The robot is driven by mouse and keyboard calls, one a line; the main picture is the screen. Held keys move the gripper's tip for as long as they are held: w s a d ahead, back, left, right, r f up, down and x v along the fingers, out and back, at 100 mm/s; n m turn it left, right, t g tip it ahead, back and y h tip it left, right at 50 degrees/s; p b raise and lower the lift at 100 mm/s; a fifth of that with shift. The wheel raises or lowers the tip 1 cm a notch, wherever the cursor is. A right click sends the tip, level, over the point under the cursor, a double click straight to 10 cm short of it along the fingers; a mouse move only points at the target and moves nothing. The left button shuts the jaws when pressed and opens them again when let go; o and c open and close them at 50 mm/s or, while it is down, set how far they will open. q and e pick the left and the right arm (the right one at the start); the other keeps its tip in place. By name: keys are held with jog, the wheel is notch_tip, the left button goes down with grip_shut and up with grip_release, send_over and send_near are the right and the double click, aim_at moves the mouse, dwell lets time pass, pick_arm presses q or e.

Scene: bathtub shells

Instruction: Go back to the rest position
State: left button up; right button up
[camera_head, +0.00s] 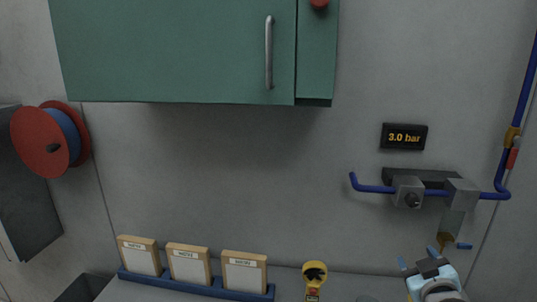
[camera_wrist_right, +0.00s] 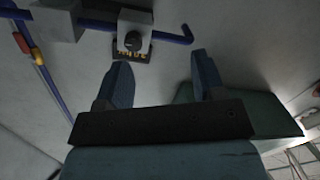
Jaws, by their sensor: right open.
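My right gripper (camera_head: 418,258) is at the lower right of the head view, in front of the wall and below the blue-piped valve assembly (camera_head: 432,189). In the right wrist view my right gripper (camera_wrist_right: 163,70) has its two blue fingers spread wide with nothing between them. That view shows the wall, the valve assembly (camera_wrist_right: 134,32) and the green cabinet (camera_wrist_right: 265,117) beyond the fingers, upside down. My left gripper is not in view.
The green cabinet (camera_head: 175,52) hangs on the wall at top left. A display (camera_head: 404,136) reads 3.0 bar. A red reel (camera_head: 40,143) is at left. Three framed cards stand in a blue rack (camera_head: 193,284). A yellow-topped tool (camera_head: 314,272) is beside them. The mid wall is clear.

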jog(key=s+a+f+g+y, duration=0.2)
jog(key=s+a+f, duration=0.4)
jog(key=s+f, duration=0.2)
jog(key=s+a+f+g+y, duration=0.2)
jog(key=s+a+f, duration=0.4)
jog(key=f, duration=0.5)
jog(key=s+a+f+g+y, duration=0.1)
jog(key=s+a+f, duration=0.4)
jog(key=s+f, duration=0.5)
jog(key=shift+a+f+g+y+p, duration=0.35)
jog(key=shift+a+g+y+p, duration=0.05)
jog(key=shift+s, duration=0.1)
dwell(2.1)
